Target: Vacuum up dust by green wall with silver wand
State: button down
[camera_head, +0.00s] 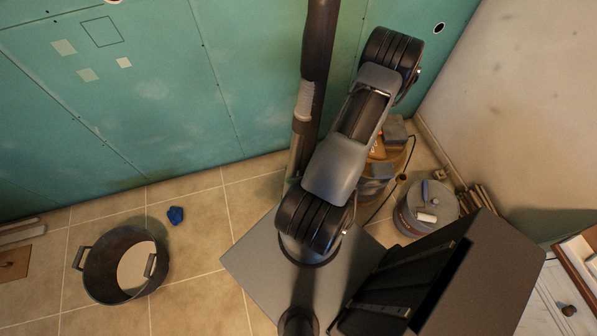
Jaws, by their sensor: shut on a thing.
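The silver wand (294,158) shows as a short metallic length beside my arm, in front of the green wall (120,90). Above it is a grey ribbed section (304,100) and a thick dark tube (320,40) that runs up out of the picture. The wand's lower end is hidden behind my arm and base. My arm rises from my base and bends near the top of the picture. My gripper is hidden, so its hold on the wand cannot be seen. Pale smudges mark the wall; no dust heap on the floor can be made out.
A grey bucket with tools on top (410,222) and an orange-brown container (395,151) crowd the right corner. A white drawer unit (545,300) stands at lower right.

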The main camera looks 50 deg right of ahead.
jog(key=w+a+n+g+y+b, duration=0.2)
jog(key=w+a+g, duration=0.1)
jog(key=w, duration=1.1)
jog(key=shift+a, duration=0.7)
jog(key=shift+s+f, duration=0.1)
jog(key=shift+s, duration=0.1)
jog(key=s+a+p, duration=0.1)
jog(key=s+a, duration=0.1)
jog(key=s, duration=0.8)
jog(key=s+a+p, duration=0.1)
jog(key=s+a, duration=0.1)
jog(key=s, duration=0.9)
jog(key=shift+s+p, duration=0.3)
jog(key=shift+p, duration=0.1)
jog(key=w+d+b, duration=0.1)
jog(key=w+d, duration=0.1)
jog(key=w, duration=0.9)
jog(key=w+d+b, duration=0.2)
jog(key=w, duration=0.9)
jog(key=shift+w, duration=0.25)
dwell(0.3)
